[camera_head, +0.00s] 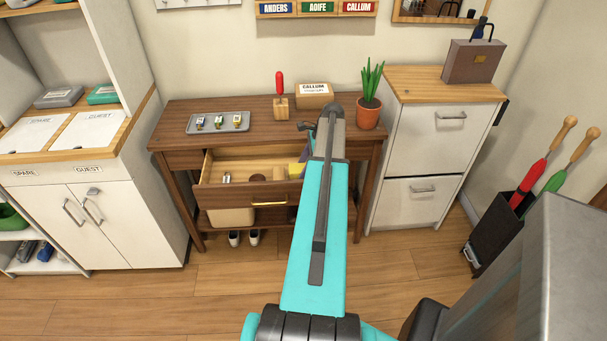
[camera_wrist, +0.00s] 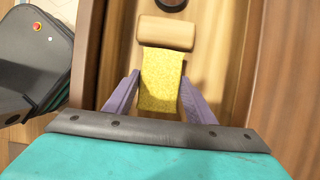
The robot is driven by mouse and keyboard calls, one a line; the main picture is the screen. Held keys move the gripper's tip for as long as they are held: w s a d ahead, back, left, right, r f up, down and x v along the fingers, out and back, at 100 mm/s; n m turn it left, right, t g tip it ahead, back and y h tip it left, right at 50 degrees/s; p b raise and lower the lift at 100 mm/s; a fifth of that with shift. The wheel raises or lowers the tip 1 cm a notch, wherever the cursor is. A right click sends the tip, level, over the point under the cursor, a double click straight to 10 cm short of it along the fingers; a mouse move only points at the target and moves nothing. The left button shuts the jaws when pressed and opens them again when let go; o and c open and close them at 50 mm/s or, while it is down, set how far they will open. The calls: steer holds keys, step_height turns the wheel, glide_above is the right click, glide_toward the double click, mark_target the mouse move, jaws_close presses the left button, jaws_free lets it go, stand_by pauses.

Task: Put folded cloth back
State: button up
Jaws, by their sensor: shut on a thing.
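The folded cloth (camera_wrist: 161,85) is yellow and speckled, and it lies between the purple fingers of my gripper (camera_wrist: 160,79) in the wrist view. My gripper is shut on it. A bit of yellow also shows in the head view (camera_head: 295,170) at the right end of the open drawer (camera_head: 247,195), where my arm hides most of the gripper. The cloth's far end meets or lies close to a tan rounded block (camera_wrist: 167,32); I cannot tell whether they touch. I cannot tell whether the cloth rests on the drawer floor.
The drawer also holds a dark round item (camera_head: 258,177) and a small silver item (camera_head: 227,177). On the desk (camera_head: 265,107) stand a grey tray (camera_head: 218,123), a red-handled tool (camera_head: 280,85), a labelled box (camera_head: 314,95) and a potted plant (camera_head: 369,110). A white cabinet (camera_head: 430,150) is at right.

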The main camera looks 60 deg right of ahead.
steer(key=shift+f, duration=0.1)
steer(key=shift+f+p, duration=0.3)
steer(key=shift+f, duration=1.45)
steer(key=shift+f, duration=0.1)
steer(key=o, duration=1.1)
steer(key=b+v, duration=0.2)
steer(key=v, duration=1)
steer(key=shift+w, duration=0.1)
